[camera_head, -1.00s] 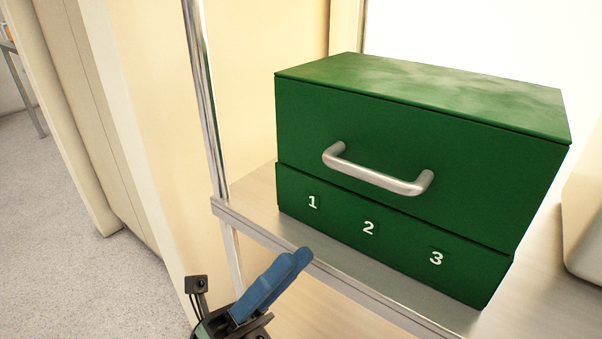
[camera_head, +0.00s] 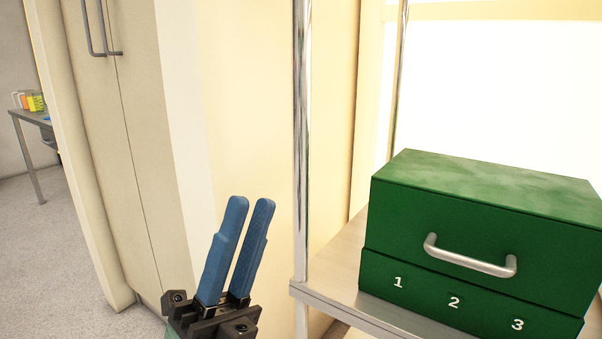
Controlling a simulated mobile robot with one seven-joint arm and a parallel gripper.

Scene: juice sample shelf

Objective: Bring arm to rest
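My gripper (camera_head: 250,202) is at the lower middle of the head view, its two blue fingers pointing up. There is a gap between the fingers and nothing shows in it. It is left of the shelf's chrome post and appears apart from everything around it. The rest of my arm is out of view below.
A green box (camera_head: 440,225) with a metal handle (camera_head: 470,258) and the numbers 1, 2, 3 stands on a metal-edged shelf (camera_head: 350,308) at right. A chrome post (camera_head: 301,150) rises at its corner. A cream cabinet (camera_head: 150,170) stands left; a table (camera_head: 38,117) with colourful items is far left.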

